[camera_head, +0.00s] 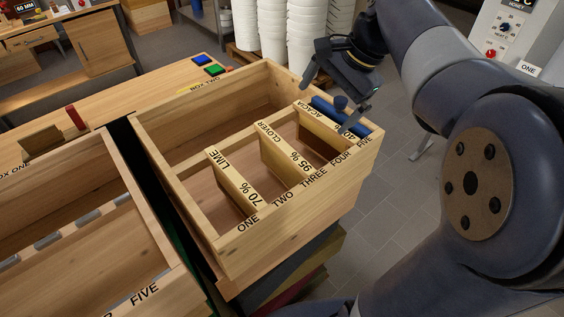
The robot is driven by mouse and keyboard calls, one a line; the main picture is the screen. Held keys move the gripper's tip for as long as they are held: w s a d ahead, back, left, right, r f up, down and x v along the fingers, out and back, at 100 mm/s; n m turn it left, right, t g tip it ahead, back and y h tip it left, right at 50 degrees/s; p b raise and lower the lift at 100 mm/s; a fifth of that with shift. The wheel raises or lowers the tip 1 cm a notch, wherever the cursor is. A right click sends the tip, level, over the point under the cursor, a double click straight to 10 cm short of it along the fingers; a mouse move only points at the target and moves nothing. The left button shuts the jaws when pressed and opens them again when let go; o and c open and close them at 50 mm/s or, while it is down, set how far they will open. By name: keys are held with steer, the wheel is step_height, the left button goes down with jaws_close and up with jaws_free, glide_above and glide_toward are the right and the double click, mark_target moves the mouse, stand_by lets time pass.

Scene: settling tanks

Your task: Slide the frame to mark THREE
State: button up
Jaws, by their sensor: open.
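A wooden box (300,235) has the marks ONE to FIVE along its near rim, THREE (314,177) in the middle. Three lettered frames cross it. A dark blue bar with a round knob (340,102) lies just right of ACACIA, near FIVE. My gripper (325,106) is open over this end, its fingers on either side of the knob in the picture. I cannot tell whether they touch anything.
A second wooden box (165,285) stands at the left across a dark gap. A wooden bench (110,98) behind carries a blue and a green button and a red block (75,117). White bucket stacks (283,30) stand behind. Tiled floor is open at the right.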

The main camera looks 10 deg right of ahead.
steer(key=shift+r, duration=0.15)
steer(key=p+v, duration=0.9)
steer(key=shift+r, duration=0.35)
steer(key=shift+s+d+f, duration=0.1)
steer(key=shift+d+f, duration=0.05)
steer(key=shift+f, duration=0.05)
steer(key=b+x, duration=0.7)
steer(key=x, duration=0.1)
steer(key=shift+f+b, duration=0.15)
steer(key=shift+b, duration=0.2)
stand_by(0.3)
